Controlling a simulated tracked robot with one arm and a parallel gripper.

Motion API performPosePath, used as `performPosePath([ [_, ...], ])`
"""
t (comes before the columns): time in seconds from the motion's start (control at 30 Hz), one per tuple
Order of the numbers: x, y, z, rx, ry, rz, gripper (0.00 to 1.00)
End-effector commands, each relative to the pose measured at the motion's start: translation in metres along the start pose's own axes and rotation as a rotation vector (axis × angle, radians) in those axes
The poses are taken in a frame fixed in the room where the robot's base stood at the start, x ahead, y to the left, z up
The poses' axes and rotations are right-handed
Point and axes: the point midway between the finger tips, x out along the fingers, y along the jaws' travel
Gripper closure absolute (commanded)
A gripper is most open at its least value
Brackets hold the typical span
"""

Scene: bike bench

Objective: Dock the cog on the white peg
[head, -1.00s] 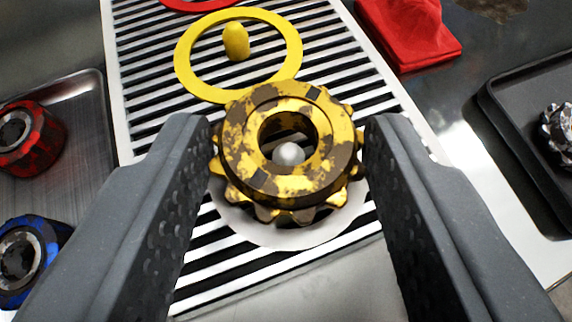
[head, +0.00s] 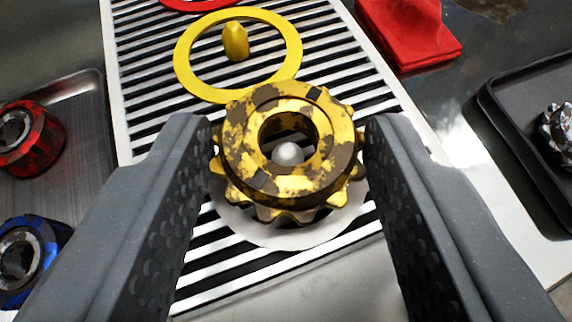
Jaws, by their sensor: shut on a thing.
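The cog (head: 327,136) is yellow with brown worn patches and has teeth around its rim. My gripper (head: 289,150) is shut on it, one finger on each side. The rounded tip of the white peg (head: 288,153) shows inside the cog's central hole. The white ring (head: 285,236) around the peg's foot shows below and beside the cog. The cog hides the rest of the peg, and I cannot tell how far down the peg the cog sits.
A yellow peg (head: 236,42) stands in a yellow ring (head: 187,74) on the slatted rack (head: 124,88). A tray (head: 92,130) at left holds a red cog (head: 40,140) and a blue cog (head: 30,255). A red cloth (head: 412,35) lies at upper right. A dark tray (head: 515,110) holds a silver cog (head: 560,128).

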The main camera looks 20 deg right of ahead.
Motion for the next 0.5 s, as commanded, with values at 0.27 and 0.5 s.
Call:
performPosePath([
  [0.27, 0.0022, 0.0002, 0.0039, 0.0, 0.0, 0.0, 0.81],
  [0.5, 0.0042, 0.0003, 0.0076, 0.0, 0.0, 0.0, 0.81],
])
